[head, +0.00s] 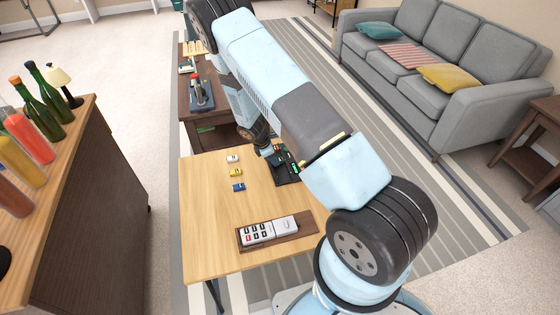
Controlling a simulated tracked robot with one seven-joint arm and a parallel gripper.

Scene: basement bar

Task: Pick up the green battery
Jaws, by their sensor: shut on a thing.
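My gripper (272,154) is small in the head view, low over the far right part of the light wooden table (205,215). It points down at the left edge of a dark tray (289,180). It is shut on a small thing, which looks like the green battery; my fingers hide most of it. Several small dark and green pieces show in the tray, one a bright green piece (295,168). My own arm covers part of the tray's right side. I cannot tell whether the held thing is clear of the tray.
Three toy cars, white (232,159), yellow (236,172) and blue (238,187), stand left of the tray. A brown holder with a remote-like keypad (256,233) lies near the front. A bar counter with bottles (50,100) is left; a grey sofa (430,60) is right.

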